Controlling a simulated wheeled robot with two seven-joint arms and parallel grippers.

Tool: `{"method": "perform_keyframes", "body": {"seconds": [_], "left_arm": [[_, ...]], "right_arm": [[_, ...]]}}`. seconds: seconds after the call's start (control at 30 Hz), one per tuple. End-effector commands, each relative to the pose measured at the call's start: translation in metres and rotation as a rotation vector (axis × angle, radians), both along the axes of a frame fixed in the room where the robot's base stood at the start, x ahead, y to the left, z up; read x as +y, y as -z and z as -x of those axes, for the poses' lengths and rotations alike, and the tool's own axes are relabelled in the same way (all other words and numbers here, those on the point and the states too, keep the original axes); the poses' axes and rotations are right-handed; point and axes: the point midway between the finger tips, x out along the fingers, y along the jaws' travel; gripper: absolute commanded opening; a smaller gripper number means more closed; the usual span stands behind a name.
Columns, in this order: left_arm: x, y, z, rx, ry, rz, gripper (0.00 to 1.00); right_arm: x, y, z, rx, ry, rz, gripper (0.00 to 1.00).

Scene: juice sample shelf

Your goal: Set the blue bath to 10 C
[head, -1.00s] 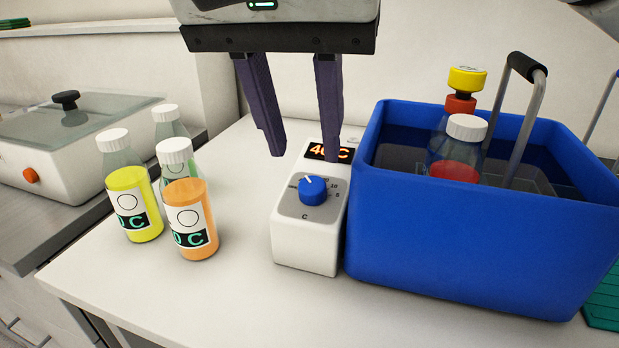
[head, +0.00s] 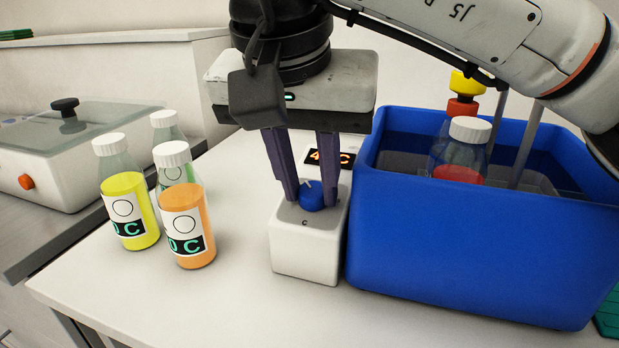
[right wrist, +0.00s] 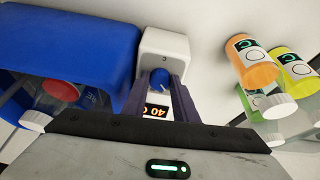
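The blue bath (head: 470,250) stands at the right, with bottles standing in it. Its white control box (head: 305,255) sits against its left side and has a blue knob (head: 312,198) and an orange display (head: 328,158). The display seems to read 40 C, partly hidden by a finger. My right gripper (head: 311,203) points down with one finger on each side of the knob, shut on it. In the right wrist view the knob (right wrist: 160,80) shows between the fingertips. The fingers and hand hide much of the dial scale. My left gripper is not in view.
A lidded white device (head: 60,170) is at the far left. My right arm passes above the blue bath. The front of the table is clear.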

Motion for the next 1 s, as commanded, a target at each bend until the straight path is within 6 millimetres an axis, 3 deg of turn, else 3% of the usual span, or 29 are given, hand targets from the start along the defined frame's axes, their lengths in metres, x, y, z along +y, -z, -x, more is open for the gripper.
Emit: {"method": "perform_keyframes", "body": {"seconds": [0.43, 1.0], "left_arm": [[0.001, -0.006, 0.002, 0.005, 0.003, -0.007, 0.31], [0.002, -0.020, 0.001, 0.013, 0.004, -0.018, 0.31]], "right_arm": [[0.000, -0.002, 0.000, -0.009, 0.115, -0.027, 0.04], [0.003, -0.003, -0.002, -0.051, 0.612, -0.154, 0.04]]}}
